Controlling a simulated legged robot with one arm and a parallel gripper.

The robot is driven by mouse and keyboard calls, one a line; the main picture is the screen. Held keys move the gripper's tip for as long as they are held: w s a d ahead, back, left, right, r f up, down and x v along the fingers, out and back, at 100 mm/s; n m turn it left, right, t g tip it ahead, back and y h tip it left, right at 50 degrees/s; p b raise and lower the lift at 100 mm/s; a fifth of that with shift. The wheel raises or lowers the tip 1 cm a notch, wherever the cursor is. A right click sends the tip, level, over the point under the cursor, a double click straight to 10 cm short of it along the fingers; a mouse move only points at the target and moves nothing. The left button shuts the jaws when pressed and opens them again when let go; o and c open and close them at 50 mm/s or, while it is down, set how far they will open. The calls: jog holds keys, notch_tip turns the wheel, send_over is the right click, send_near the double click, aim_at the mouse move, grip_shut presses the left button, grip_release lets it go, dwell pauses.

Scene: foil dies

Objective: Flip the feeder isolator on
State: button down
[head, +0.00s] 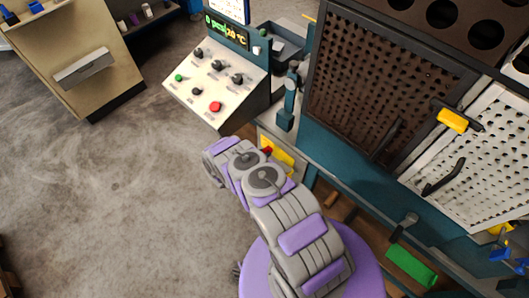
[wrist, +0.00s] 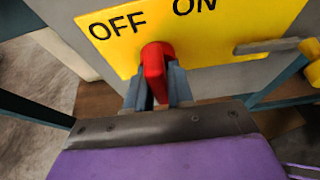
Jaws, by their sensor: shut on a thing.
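The isolator's yellow plate (wrist: 225,35) bears black OFF and ON labels, OFF at left and ON to its right. The isolator's red handle (wrist: 155,68) shows in front of the plate, below and between the two labels, nearer OFF. My gripper (wrist: 159,88) is shut on the red handle, a grey finger on each side of it. My arm hides the gripper there.
In the head view a control panel (head: 215,80) with knobs and a red button stands above my arm. Perforated racks (head: 380,85) stand at right. The floor at left is clear.

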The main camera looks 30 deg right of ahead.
jog(key=shift+w+a, duration=0.1)
jog(key=shift+w, duration=0.1)
jog(key=c, duration=1.1)
grip_release()
jog(key=shift+s, duration=0.1)
jog(key=p+v, duration=0.2)
jog(key=v, duration=1.5)
jog(key=shift+a+p, duration=0.2)
jog(key=shift+p, duration=0.15)
